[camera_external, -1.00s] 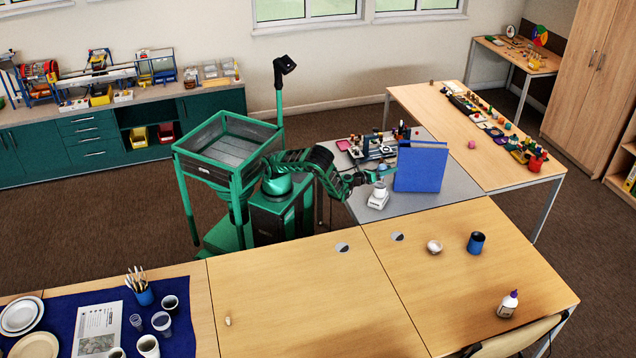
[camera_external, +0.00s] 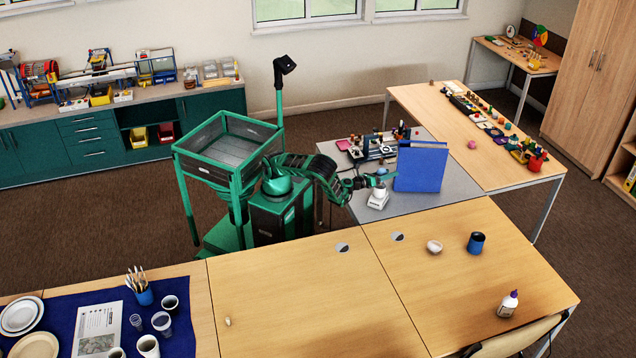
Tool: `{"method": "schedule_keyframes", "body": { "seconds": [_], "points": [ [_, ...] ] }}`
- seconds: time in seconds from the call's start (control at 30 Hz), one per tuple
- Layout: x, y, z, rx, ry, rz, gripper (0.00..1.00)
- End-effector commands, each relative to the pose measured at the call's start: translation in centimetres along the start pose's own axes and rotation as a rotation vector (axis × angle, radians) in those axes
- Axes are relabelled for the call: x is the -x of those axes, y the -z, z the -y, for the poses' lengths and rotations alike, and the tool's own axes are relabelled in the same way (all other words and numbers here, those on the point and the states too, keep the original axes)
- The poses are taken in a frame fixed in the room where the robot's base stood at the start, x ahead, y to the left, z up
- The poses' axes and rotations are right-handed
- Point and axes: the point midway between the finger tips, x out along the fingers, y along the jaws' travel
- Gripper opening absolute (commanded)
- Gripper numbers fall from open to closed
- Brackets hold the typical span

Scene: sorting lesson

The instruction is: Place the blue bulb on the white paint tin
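A small white object that looks like the white paint tin (camera_external: 377,201) stands on the grey table, left of the blue panel. My gripper (camera_external: 370,181) is at the end of my arm, just above and left of this white object. A small bluish patch (camera_external: 381,171) shows right beside the gripper, above the tin; it may be the blue bulb, but it is too small to be sure. I cannot tell whether the gripper touches it, or whether the fingers are open or shut.
A blue upright panel (camera_external: 421,167) stands close on the right of the gripper. A small machine (camera_external: 374,147) and other items are behind it. The wooden tables in front hold a white bowl (camera_external: 434,247), a blue cup (camera_external: 476,243) and a glue bottle (camera_external: 508,304), with much free room.

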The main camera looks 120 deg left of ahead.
Motion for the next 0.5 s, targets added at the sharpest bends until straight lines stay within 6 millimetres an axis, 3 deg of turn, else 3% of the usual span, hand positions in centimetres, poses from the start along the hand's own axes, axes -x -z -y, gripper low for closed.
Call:
{"method": "schedule_keyframes", "body": {
  "seconds": [0.17,0.5],
  "points": [
    [0.5,-0.1,0.1,-0.001,0.001,-0.002,0.62],
    [5.7,-0.1,0.2,-0.003,0.003,-0.002,0.62]
  ]
}}
